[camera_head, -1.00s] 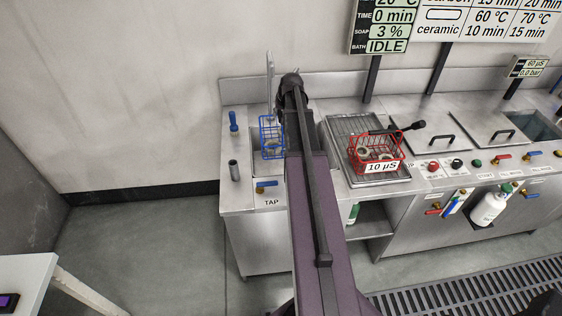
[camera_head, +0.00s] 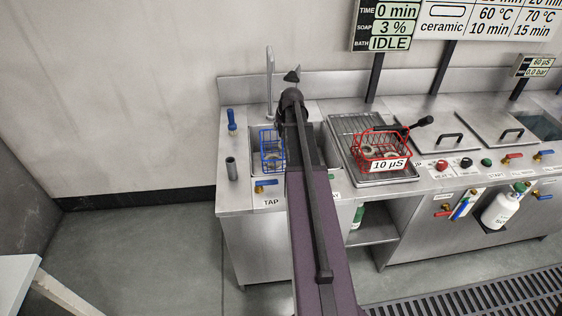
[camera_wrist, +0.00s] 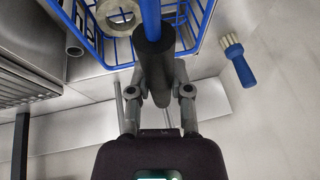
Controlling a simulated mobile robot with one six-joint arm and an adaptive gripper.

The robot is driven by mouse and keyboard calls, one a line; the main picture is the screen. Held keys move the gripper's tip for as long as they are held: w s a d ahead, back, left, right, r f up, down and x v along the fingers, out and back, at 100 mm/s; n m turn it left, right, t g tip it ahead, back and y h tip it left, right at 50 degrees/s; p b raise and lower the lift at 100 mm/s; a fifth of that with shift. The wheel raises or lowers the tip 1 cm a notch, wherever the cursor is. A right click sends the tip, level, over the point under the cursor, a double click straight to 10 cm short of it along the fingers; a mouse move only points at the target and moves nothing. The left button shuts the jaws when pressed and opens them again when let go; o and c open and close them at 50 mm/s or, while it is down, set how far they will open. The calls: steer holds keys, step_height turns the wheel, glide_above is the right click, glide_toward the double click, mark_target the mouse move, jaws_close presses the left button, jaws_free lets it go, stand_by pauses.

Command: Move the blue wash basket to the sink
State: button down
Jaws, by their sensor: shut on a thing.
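The blue wash basket (camera_head: 270,150) is at the sink basin (camera_head: 318,138) on the left of the bench, partly hidden by my arm. It appears low within the basin opening; I cannot tell whether it touches the bottom. In the wrist view, my gripper (camera_wrist: 160,92) is shut on the dark grip of the handle of the blue basket (camera_wrist: 97,50). A pale ring-shaped part (camera_wrist: 119,14) lies inside the basket.
A tall tap (camera_head: 269,75) stands behind the basin. A blue-handled brush (camera_head: 232,122) and a grey cylinder (camera_head: 231,168) stand to the left. A red basket (camera_head: 383,150) with parts sits on a drain rack (camera_head: 348,127) to the right.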

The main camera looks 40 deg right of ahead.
mark_target(280, 155)
steer(key=shift+f+b, duration=5.5)
steer(key=shift+f, duration=0.5)
steer(key=shift+f+b, duration=1.95)
steer(key=shift+b, duration=0.15)
steer(key=c, duration=0.6)
jaws_free()
steer(key=shift+o, duration=0.2)
steer(key=p+v, duration=1.1)
steer(key=v, duration=0.1)
steer(key=shift+a, duration=0.1)
